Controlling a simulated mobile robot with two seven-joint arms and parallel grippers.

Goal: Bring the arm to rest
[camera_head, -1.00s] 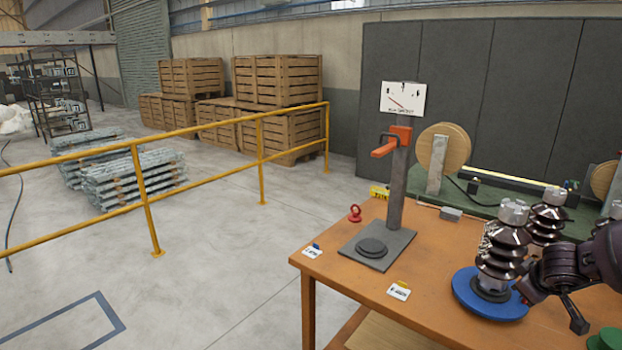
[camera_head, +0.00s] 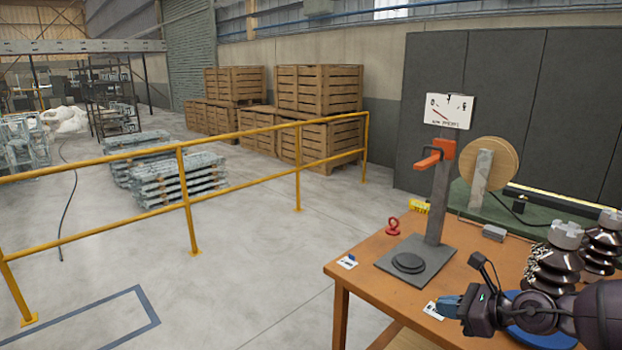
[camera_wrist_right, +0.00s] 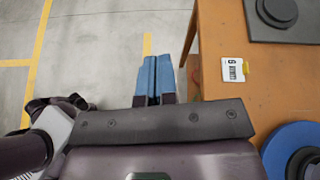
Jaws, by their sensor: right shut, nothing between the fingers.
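My right gripper (camera_head: 447,307) comes in from the right in the head view, over the front edge of the wooden table (camera_head: 375,262). In the right wrist view its two blue fingers (camera_wrist_right: 154,78) are together, with nothing between them. They hang above the floor just off the table's edge. My left gripper is not in view.
On the table stand a grey test stand (camera_head: 440,200) with an orange lever and gauge, a red ring (camera_head: 393,227), dark ribbed insulators (camera_head: 556,268) and a blue disc (camera_wrist_right: 290,150). A yellow railing (camera_head: 184,195) crosses the floor at left. The floor (camera_head: 260,270) between is clear.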

